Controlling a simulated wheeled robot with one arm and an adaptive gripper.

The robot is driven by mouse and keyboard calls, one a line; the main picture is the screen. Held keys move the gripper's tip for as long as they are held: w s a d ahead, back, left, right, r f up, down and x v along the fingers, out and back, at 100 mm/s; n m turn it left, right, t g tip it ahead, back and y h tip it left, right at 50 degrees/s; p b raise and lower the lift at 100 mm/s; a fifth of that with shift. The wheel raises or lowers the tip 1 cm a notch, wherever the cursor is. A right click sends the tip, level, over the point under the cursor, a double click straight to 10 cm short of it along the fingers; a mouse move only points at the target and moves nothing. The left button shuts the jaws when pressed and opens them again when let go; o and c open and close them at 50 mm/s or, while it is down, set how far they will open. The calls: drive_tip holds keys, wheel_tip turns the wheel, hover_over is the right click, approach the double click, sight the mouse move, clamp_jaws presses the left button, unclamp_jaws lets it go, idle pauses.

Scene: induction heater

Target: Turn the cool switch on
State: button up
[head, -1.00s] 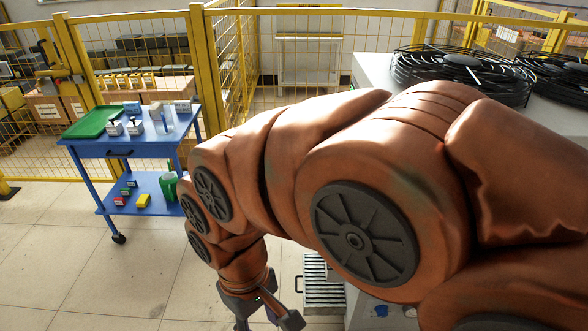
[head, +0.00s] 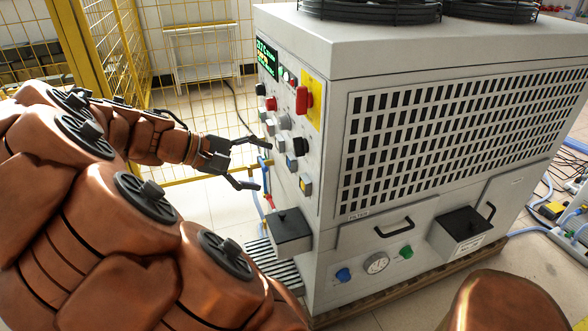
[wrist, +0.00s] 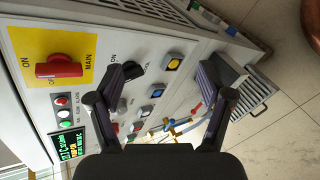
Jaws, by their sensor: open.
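The grey heater cabinet carries a control panel. A black rotary switch (head: 300,147) sits on it below the red main switch. In the wrist view the black switch (wrist: 134,69) has an ON label beside it; its other lettering is partly hidden, so I cannot confirm its name or setting. The red main switch (head: 303,99) is on a yellow plate and shows at upper left in the wrist view (wrist: 58,70). My gripper (head: 263,165) is open and empty, left of the panel in the head view. In the wrist view one finger of my gripper (wrist: 165,72) overlaps the picture near the black switch; contact is unclear.
Several square buttons (head: 305,186), indicator lamps and a green display (head: 267,58) share the panel. A grey box (head: 289,230) juts out below the buttons. Yellow fence (head: 129,50) stands behind my arm. Blue hoses (head: 262,200) run beside the cabinet.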

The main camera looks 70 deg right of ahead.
sight(295, 150)
drive_tip(key=w+d+f+n+g+h+b, duration=0.1)
drive_tip(key=w+d+f+g+h+b, duration=0.1)
drive_tip(key=d+f+b, duration=0.3)
drive_tip(key=w+d+f+g+h+b, duration=0.1)
drive_tip(key=w+d+g+h+b, duration=0.2)
drive_tip(key=d, duration=0.4)
drive_tip(key=shift+y, duration=0.6)
drive_tip(key=shift+b+x, duration=0.9)
drive_tip(key=shift+x, duration=3.35)
drive_tip(key=c, duration=1.2)
drive_tip(key=shift+o, duration=0.2)
